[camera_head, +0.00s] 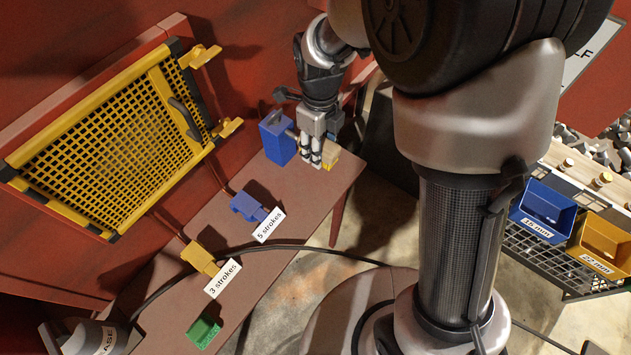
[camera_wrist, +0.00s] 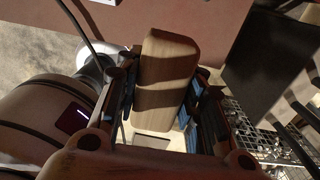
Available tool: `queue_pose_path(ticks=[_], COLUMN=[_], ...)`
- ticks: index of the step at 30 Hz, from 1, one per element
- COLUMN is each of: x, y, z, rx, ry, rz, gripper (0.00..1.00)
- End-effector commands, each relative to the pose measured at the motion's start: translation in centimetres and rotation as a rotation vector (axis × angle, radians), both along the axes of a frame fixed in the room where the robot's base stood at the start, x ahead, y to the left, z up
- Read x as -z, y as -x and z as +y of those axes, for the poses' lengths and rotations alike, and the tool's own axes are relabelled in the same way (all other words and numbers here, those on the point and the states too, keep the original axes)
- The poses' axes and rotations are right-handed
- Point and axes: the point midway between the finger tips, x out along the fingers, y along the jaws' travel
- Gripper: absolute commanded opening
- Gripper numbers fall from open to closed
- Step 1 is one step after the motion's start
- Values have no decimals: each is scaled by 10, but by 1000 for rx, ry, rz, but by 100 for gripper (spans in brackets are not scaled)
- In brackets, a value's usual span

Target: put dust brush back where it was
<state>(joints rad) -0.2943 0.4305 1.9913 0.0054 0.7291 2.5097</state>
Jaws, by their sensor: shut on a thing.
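The dust brush shows in the wrist view as a pale wooden block (camera_wrist: 168,70) between my fingers. In the head view a small yellowish part of it (camera_head: 330,161) shows beside my fingertips. My gripper (camera_head: 312,159) points down at the far end of the brown table (camera_head: 290,215) and is shut on the brush. The fingers, which also show in the wrist view (camera_wrist: 161,108), lie along both sides of the wood. My fingers hide much of the brush in the head view. I cannot tell whether it touches the tabletop.
A blue box (camera_head: 278,138) stands just left of my gripper. Nearer are a blue block labelled "5 strokes" (camera_head: 246,206), a yellow one labelled "3 strokes" (camera_head: 200,257) and a green block (camera_head: 204,331). A cable crosses the table. A yellow mesh guard (camera_head: 110,140) is at left; bins (camera_head: 547,208) stand right.

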Motion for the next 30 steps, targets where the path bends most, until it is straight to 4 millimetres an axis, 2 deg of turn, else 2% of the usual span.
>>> queue_pose_path(ticks=[2,5,15,18,21,26,30], x=[5,24,117,138,150,159,177], y=[-2,-2,-1,-2,-2,-2,-2], z=[2,2,2,2,2,2,2], rx=[13,17,15,15,14,14,14], ry=[-1,0,1,0,0,-1,0], rz=[-7,-5,-3,-5,-6,-7,-5], gripper=[13,13,13,13,13,13,13])
